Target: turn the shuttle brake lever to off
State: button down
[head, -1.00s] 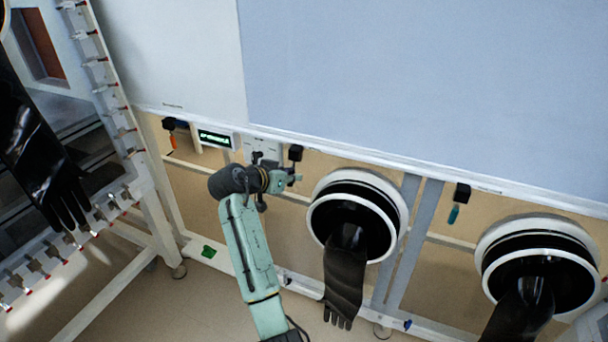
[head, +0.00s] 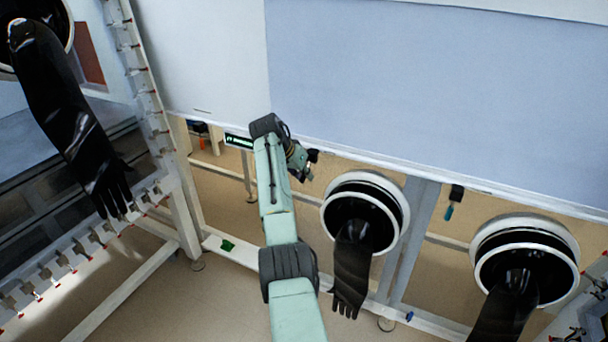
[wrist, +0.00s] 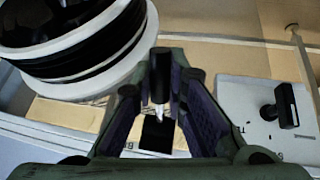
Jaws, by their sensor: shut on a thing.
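The lever, a black handle on a short stem (wrist: 284,105), stands out from a light grey plate (wrist: 240,100) at the right of the wrist view. It is apart from my gripper (wrist: 171,78). The small lettering on the plate is not readable. In the head view my arm hides the plate and lever. My gripper also shows in the head view (head: 306,174), left of the middle glove port. Its fingers are closed around a slim dark object (wrist: 159,82) with a pale metallic tip. A black block (wrist: 157,134) lies beyond that tip.
The middle glove port (head: 366,215), with its hanging black glove (head: 352,270), is close to my gripper. It also fills the wrist view's upper left (wrist: 80,50). A green-lit display (head: 238,141) is left of my arm. A black holder with a teal item (head: 455,200) hangs farther right.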

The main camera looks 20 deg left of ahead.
jog(key=shift+s, duration=0.1)
dwell(0.3)
jog(key=c, duration=1.6)
grip_release()
jog(key=shift+r, duration=0.15)
jog(key=v, duration=1.1)
jog(key=shift+r, duration=0.4)
